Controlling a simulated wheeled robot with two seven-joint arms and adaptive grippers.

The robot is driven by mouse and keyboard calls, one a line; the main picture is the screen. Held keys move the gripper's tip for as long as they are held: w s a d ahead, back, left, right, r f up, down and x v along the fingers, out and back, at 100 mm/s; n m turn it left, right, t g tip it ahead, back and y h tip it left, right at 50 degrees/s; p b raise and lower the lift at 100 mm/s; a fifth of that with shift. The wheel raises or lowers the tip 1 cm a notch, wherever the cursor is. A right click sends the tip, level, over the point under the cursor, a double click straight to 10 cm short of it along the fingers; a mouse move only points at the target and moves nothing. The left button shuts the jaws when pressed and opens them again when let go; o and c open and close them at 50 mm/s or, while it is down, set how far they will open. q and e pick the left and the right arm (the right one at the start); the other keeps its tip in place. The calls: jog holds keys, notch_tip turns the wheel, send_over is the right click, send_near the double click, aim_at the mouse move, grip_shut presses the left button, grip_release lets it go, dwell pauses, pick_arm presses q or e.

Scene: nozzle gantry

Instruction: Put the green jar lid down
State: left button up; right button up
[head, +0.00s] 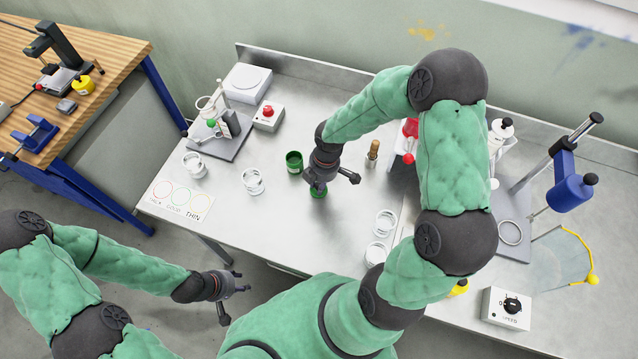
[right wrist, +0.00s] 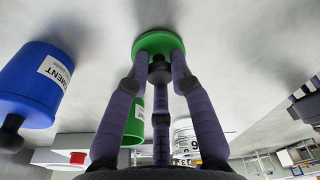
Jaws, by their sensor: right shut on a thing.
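The green jar lid (right wrist: 158,42) is between the fingertips of my right gripper (right wrist: 160,62), which is shut on it. In the head view the lid (head: 317,193) shows just below the right gripper (head: 320,183), low over the metal table. I cannot tell whether it touches the table. The open green jar (head: 294,162) stands a little to the left of the lid. The jar (right wrist: 134,122) is partly hidden behind a finger in the right wrist view. My left gripper (head: 232,296) is open and empty, off the table's front edge.
A red-button box (head: 268,117) stands behind. A brown-topped thing (head: 373,152) stands right of the right gripper. A blue labelled container (right wrist: 30,82) is close in the wrist view.

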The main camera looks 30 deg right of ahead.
jog(key=shift+f, duration=0.1)
jog(key=shift+f, duration=0.1)
jog(key=o, duration=0.8)
jog(key=shift+c, duration=0.2)
notch_tip(320, 180, up, 12)
jog(key=d+p, duration=0.1)
jog(key=p, duration=0.2)
jog(key=shift+s+d, duration=0.2)
jog(key=shift+s, duration=0.05)
